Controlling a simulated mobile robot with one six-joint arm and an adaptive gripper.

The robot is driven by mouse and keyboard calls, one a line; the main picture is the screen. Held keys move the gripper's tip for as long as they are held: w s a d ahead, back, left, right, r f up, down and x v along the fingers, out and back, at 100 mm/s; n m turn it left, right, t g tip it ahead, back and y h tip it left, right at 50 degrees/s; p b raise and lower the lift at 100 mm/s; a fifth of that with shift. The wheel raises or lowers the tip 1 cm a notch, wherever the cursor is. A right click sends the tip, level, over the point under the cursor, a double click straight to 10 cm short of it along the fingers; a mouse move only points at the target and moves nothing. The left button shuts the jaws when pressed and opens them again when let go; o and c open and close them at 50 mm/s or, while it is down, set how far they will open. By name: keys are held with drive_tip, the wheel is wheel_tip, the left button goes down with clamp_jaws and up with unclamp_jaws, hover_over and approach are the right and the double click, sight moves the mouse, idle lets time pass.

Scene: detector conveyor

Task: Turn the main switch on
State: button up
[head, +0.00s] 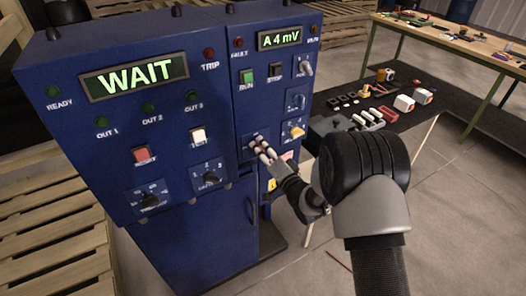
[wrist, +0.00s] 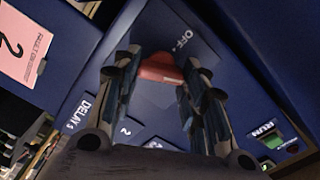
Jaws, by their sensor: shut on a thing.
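The main switch (wrist: 160,69) shows in the wrist view as a red handle on a dark blue plate (wrist: 205,48). The plate carries an "OFF" label beside the handle. My gripper (wrist: 161,62) is shut on the red handle, one finger on each side. In the head view my gripper (head: 264,151) reaches the lower part of the right-hand blue cabinet panel (head: 262,100). Its fingers and the wrist hide most of the switch there.
The left panel has a "WAIT" display (head: 135,77), a red button (head: 145,156) and knobs.

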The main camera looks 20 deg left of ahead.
drive_tip(key=m, duration=0.5)
drive_tip(key=shift+f, duration=0.1)
drive_tip(key=shift+m, duration=0.4)
drive_tip(key=o, duration=1.1)
drive_tip(key=shift+c, duration=0.2)
drive_tip(key=v, duration=1.2)
